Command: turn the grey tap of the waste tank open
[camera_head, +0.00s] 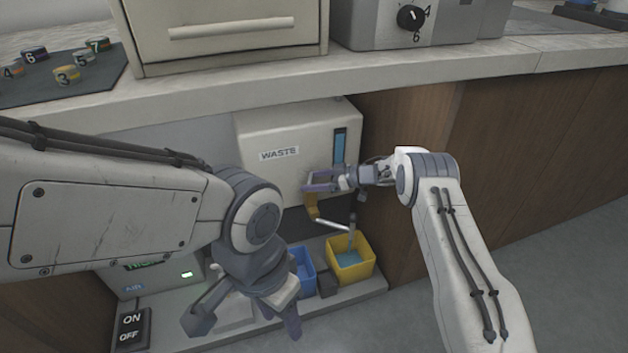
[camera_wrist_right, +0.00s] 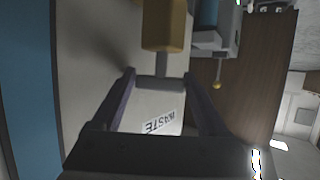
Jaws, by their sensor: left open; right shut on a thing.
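The white waste tank (camera_head: 262,130), labelled WASTE, sits under the counter with a blue level strip at its right. A brass-coloured tap body (camera_head: 311,207) shows below my right gripper (camera_head: 318,182). In the right wrist view, the grey tap handle (camera_wrist_right: 160,85) lies between the fingers of the right gripper (camera_wrist_right: 160,76), which is shut on it. The brass body (camera_wrist_right: 163,25) stands beyond it. The handle is mostly hidden in the head view; its exact angle is unclear. My left gripper (camera_head: 245,318) is open and empty, low in front of the lower shelf.
A yellow bin (camera_head: 371,260) with bluish liquid and a blue bin (camera_head: 304,263) stand below the tank. An ON/OFF switch (camera_head: 132,326) is at lower left. The counter edge (camera_head: 200,95) overhangs the tank.

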